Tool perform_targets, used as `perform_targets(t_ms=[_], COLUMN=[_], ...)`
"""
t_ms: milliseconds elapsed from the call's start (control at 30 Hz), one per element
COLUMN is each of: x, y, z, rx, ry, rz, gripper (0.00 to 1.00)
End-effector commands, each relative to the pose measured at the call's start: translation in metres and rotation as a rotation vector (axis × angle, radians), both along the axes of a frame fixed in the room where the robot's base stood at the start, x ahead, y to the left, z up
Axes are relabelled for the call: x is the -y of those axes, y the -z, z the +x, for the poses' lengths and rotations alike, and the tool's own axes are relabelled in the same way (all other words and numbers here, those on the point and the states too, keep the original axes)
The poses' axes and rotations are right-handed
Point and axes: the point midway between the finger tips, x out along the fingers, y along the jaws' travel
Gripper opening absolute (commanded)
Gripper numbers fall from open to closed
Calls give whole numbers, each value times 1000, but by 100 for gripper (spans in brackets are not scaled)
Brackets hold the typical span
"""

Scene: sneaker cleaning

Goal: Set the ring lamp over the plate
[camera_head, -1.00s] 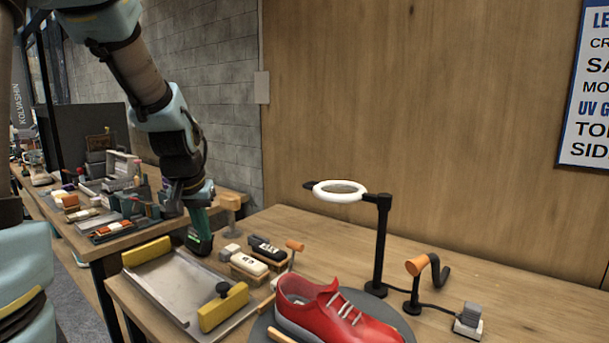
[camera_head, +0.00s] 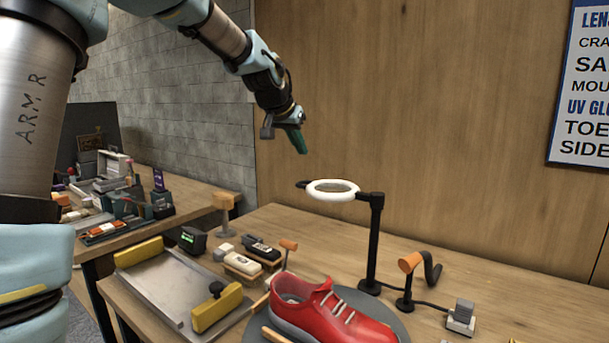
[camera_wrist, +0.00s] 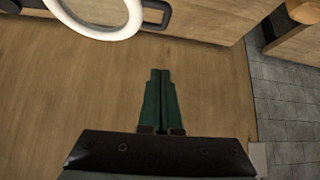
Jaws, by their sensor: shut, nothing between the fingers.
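A dark knob or grip sticks out at the ring's left end. The round grey plate (camera_head: 398,323) lies on the table with the red sneaker (camera_head: 330,312) on it. My gripper (camera_head: 303,149) is shut and empty, above and left of the ring, apart from it. In the wrist view the green fingers (camera_wrist: 160,72) are together, and part of the white ring (camera_wrist: 98,30) shows at the top left.
A metal tray (camera_head: 172,287) with yellow blocks stands at the table's left. Brushes (camera_head: 243,263) lie behind it. The wooden wall (camera_head: 450,120) is behind.

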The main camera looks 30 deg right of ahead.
Motion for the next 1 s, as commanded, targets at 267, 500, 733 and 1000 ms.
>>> perform_targets(t_ms=[267, 500, 733, 1000], x=[7, 32, 54, 27], y=[10, 43, 75, 78], z=[5, 21, 38, 20], rx=[-4, -5, -4, -2], ry=[0, 1, 0, -2], rz=[1, 2, 3, 1], gripper=[0, 0, 0, 0])
